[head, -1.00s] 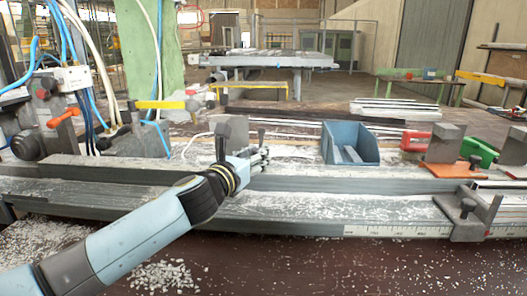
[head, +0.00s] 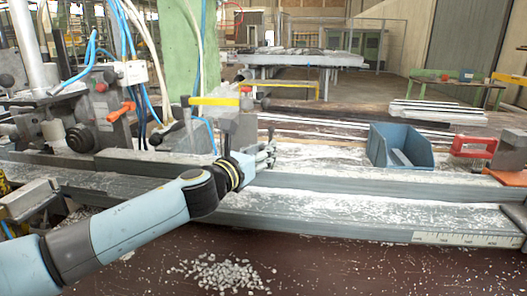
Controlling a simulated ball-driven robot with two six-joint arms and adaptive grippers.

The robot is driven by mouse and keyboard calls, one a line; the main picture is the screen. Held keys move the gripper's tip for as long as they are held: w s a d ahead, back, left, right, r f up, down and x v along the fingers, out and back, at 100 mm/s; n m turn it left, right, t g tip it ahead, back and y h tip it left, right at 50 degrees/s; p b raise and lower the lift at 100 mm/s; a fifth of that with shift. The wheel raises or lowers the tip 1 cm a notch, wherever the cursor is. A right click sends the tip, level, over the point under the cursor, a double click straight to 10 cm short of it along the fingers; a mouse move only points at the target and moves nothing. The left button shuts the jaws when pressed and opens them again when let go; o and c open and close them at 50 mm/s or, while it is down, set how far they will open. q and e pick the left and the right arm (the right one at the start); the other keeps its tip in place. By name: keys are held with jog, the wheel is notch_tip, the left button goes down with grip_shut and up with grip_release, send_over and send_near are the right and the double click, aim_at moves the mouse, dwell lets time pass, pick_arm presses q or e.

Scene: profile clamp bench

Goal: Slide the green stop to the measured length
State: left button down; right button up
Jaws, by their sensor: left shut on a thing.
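My left gripper (head: 263,157) is over the back rail (head: 350,184), left of the blue bin. It is shut, and its fingers are against an upright grey block (head: 246,133) with a dark lever beside it. The fingers and wrist hide the block's lower part and the exact grip. I see no green on this block, and no clearly green stop elsewhere on the rails. A pale measuring scale (head: 465,240) runs along the front rail's right end. My right gripper is not in view.
A blue bin (head: 418,158) stands behind the rail. A machine with hoses (head: 90,130) fills the left. White chips (head: 225,272) lie in front.

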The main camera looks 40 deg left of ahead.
pick_arm(q)
jog(key=c, duration=1.1)
grip_release()
jog(key=shift+c, duration=0.2)
jog(key=s, duration=0.4)
jog(key=s+d, duration=0.1)
jog(key=s, duration=0.3)
jog(key=s+d, duration=0.1)
jog(key=s, duration=0.3)
